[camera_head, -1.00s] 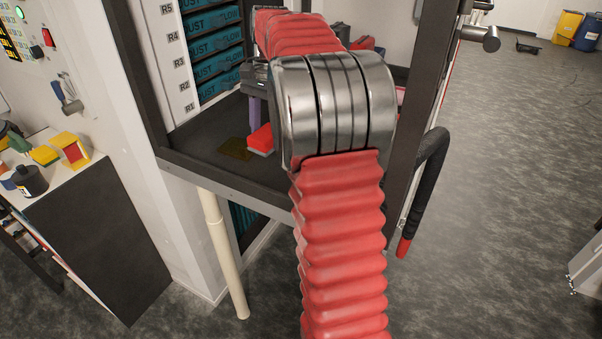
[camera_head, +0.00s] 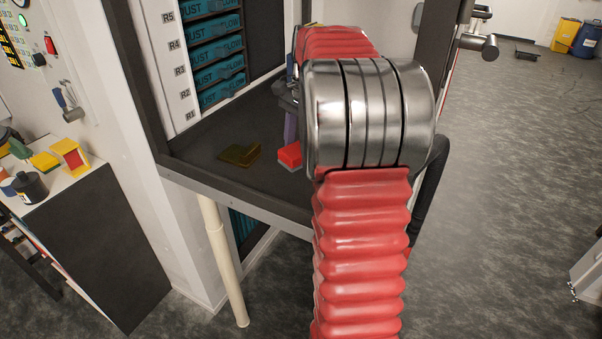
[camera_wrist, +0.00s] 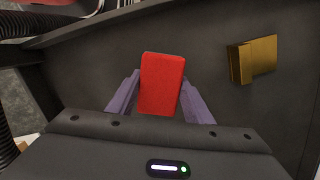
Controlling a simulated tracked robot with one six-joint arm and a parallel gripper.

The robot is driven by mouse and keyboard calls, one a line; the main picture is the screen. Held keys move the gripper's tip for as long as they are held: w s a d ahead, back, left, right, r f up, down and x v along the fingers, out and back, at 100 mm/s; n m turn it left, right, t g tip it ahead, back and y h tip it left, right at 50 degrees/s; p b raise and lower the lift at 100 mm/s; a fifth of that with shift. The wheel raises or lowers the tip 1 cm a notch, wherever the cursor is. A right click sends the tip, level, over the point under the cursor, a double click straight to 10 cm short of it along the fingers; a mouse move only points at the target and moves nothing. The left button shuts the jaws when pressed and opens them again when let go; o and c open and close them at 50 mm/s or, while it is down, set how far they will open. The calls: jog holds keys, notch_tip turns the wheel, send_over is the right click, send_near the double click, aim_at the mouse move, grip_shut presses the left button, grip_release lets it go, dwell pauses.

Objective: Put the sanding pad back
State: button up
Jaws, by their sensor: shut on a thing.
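The sanding pad is a red block (camera_head: 290,154) with a pale grey underside, seen in the head view at the lower end of my gripper (camera_head: 291,128). In the wrist view the red pad (camera_wrist: 162,84) sits between the two purple fingers of my gripper (camera_wrist: 160,88), which are shut on it. It is over the dark bench floor (camera_head: 210,160); I cannot tell whether it touches. A dull yellow L-shaped piece (camera_head: 240,155) lies left of the pad, apart from it. In the wrist view this yellow piece (camera_wrist: 252,60) is to the right of the pad.
Teal drawers (camera_head: 218,70) labelled R1 to R5 stand at the back left of the bench. A dark frame post (camera_head: 146,80) rises at the left corner. My red-sleeved arm hides the bench's right part. The floor around the yellow piece is otherwise clear.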

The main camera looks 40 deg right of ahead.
aim_at(297, 183)
jog(key=shift+f, duration=1.7)
jog(key=shift+f, duration=1.9)
jog(key=o, duration=0.9)
jog(key=shift+o, duration=0.2)
jog(key=r, duration=0.4)
jog(key=d+r, duration=0.1)
jog(key=r, duration=0.7)
jog(key=shift+d, duration=0.4)
